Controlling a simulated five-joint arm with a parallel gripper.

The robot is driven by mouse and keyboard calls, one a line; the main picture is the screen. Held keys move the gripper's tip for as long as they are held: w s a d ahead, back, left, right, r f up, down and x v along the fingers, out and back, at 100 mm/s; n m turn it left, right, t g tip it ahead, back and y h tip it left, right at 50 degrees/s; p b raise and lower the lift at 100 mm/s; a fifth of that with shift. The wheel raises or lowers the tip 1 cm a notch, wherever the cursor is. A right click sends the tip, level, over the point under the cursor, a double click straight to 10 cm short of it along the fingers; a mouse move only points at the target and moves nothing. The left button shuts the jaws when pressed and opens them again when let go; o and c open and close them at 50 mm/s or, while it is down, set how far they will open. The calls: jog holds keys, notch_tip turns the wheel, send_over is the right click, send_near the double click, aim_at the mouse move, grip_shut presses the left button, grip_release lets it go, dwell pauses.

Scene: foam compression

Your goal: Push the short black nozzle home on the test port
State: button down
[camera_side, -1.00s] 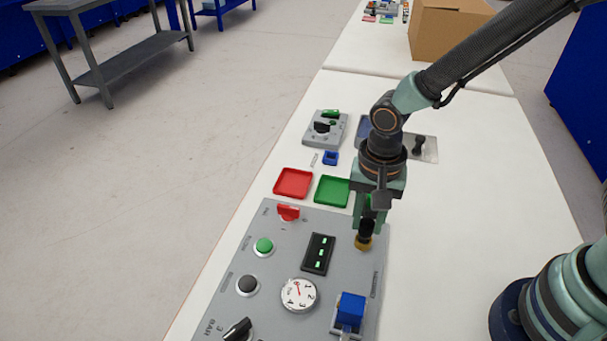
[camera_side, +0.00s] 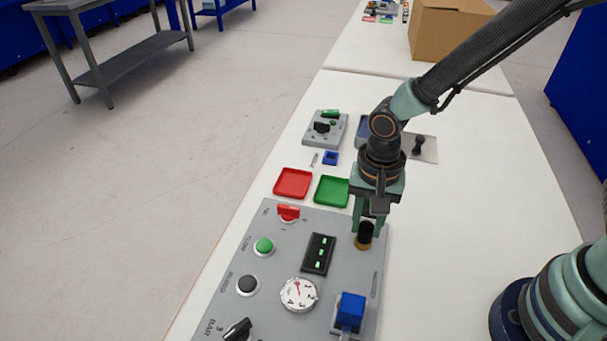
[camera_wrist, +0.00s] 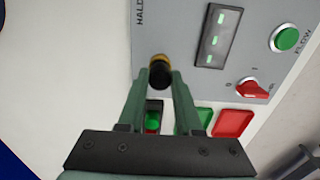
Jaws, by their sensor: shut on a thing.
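The short black nozzle (camera_side: 365,231) stands over the brass-coloured test port (camera_side: 363,245) at the upper right of the grey panel. In the wrist view the nozzle (camera_wrist: 160,74) lies between my fingertips, with a brass rim showing beyond it. My gripper (camera_side: 367,226) points down and is shut on the nozzle. Its fingers also show in the wrist view (camera_wrist: 159,82). The nozzle looks upright and meets the port; how deep it sits cannot be told.
The grey panel (camera_side: 270,270) carries a red switch (camera_side: 288,212), a green button (camera_side: 264,245), a dial (camera_side: 299,294) and a blue part (camera_side: 350,309). A red tray (camera_side: 293,183) and a green tray (camera_side: 331,191) lie behind it. White table is clear to the right.

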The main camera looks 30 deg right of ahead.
aim_at(366, 225)
jog(key=shift+f, duration=0.45)
jog(key=c, duration=0.5)
grip_release()
notch_tip(366, 225, up, 11)
jog(key=d+r+n+t, duration=0.2)
jog(key=d+r+n, duration=0.1)
jog(key=d, duration=0.2)
jog(key=d+r+n+t, duration=0.1)
jog(key=d+r+n, duration=0.2)
jog(key=d, duration=0.2)
jog(key=s+d+r+n+t, duration=0.1)
jog(key=d+r+n+t, duration=0.1)
jog(key=d, duration=0.3)
jog(key=shift+s+d+r+n+t, duration=0.15)
jog(key=shift+d+r+n, duration=0.1)
jog(key=shift+r, duration=0.2)
jog(key=shift+w+d+r+n+t, duration=0.15)
jog(key=shift+r+n, duration=0.1)
jog(key=shift+r, duration=0.15)
